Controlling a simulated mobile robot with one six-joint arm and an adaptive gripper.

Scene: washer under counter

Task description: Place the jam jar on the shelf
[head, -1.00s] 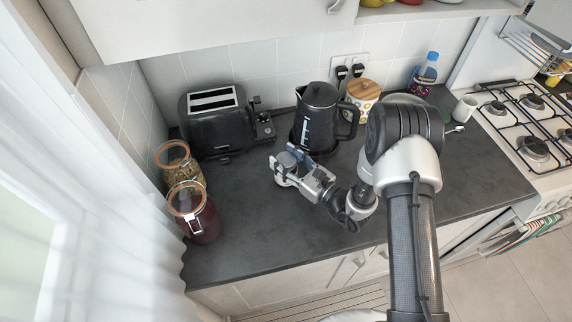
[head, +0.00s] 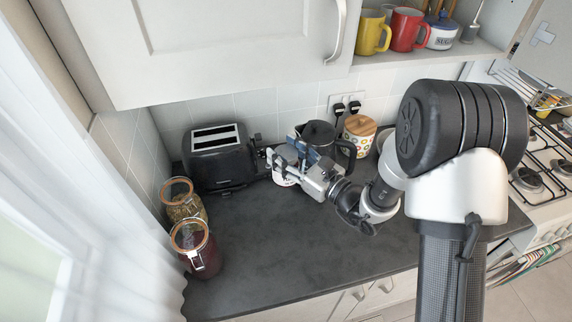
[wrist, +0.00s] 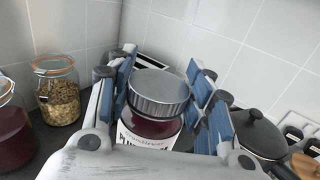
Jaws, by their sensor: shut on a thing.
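The jam jar (wrist: 150,130) has a grey metal lid, dark red contents and a white label. It sits upright between the blue-padded fingers of my gripper (wrist: 160,80), which is shut on it. In the head view, my gripper (head: 290,160) holds the jar (head: 284,172) in front of the kettle and right of the toaster, apparently above the counter. The open shelf (head: 430,62) is at the upper right, beside the wall cupboard, higher than the jar.
A yellow mug (head: 372,32), a red mug (head: 407,30) and a sugar pot (head: 441,34) stand on the shelf. The toaster (head: 218,160), kettle (head: 318,136) and two clip-top jars (head: 195,248) stand on the counter. The cupboard (head: 225,50) overhangs its back. The front counter is clear.

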